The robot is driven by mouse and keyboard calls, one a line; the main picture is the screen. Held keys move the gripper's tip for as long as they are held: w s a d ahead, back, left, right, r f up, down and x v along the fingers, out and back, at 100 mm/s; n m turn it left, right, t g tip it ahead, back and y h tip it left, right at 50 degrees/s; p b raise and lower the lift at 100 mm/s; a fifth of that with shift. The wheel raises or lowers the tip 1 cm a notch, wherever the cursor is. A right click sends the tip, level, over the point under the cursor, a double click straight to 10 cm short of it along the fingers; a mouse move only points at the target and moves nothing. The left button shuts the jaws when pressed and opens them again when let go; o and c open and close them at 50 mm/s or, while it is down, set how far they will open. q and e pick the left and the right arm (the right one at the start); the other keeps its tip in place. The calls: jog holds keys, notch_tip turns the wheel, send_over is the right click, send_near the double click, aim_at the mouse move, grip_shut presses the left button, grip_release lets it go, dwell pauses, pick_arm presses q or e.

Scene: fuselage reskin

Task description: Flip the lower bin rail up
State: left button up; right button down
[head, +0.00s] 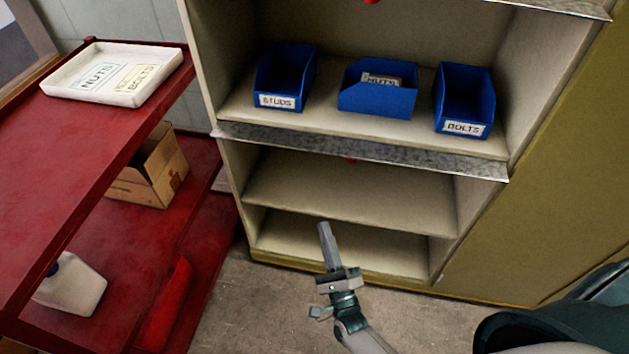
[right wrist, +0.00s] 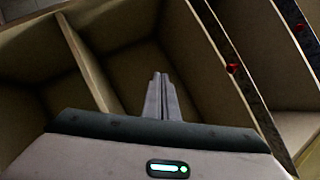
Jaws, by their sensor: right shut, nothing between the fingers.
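The lower bin rail (head: 350,149) is a grey metal strip along the front edge of the shelf that holds the blue bins. It lies below the bins' fronts and does not stand up before them. A small red part (head: 351,160) shows just under its middle. In the right wrist view the rail (right wrist: 246,92) runs diagonally at the right, with a red part (right wrist: 232,68) on it. My right gripper (head: 323,226) is shut and empty, below the rail and in front of the lower shelves, apart from both. Its closed fingers (right wrist: 159,80) point into the cabinet. My left gripper is out of view.
Blue bins for studs (head: 284,78), nuts (head: 378,92) and bolts (head: 465,100) stand on the shelf. An upper rail (head: 570,8) crosses the top. A red cart (head: 95,170) with a white tray (head: 113,72) and cardboard box (head: 155,168) stands left. The lower shelves are empty.

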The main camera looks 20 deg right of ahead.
aim_at(367, 155)
pick_arm(q)
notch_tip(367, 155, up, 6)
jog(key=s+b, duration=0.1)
jog(key=b, duration=0.2)
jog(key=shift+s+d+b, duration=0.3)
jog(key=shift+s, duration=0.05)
pick_arm(e)
jog(key=s+d+r+m+h, duration=0.2)
jog(key=m+h, duration=0.4)
jog(key=m, duration=0.3)
jog(key=s+d+r+m+t+h, duration=0.1)
jog(key=s+d+r+m+h, duration=0.1)
jog(key=r+m+h, duration=0.3)
jog(key=d+m+h, duration=0.1)
jog(key=m+h, duration=0.1)
jog(key=m, duration=0.2)
jog(key=shift+s+d+h, duration=0.15)
jog(key=shift+s+h, duration=0.15)
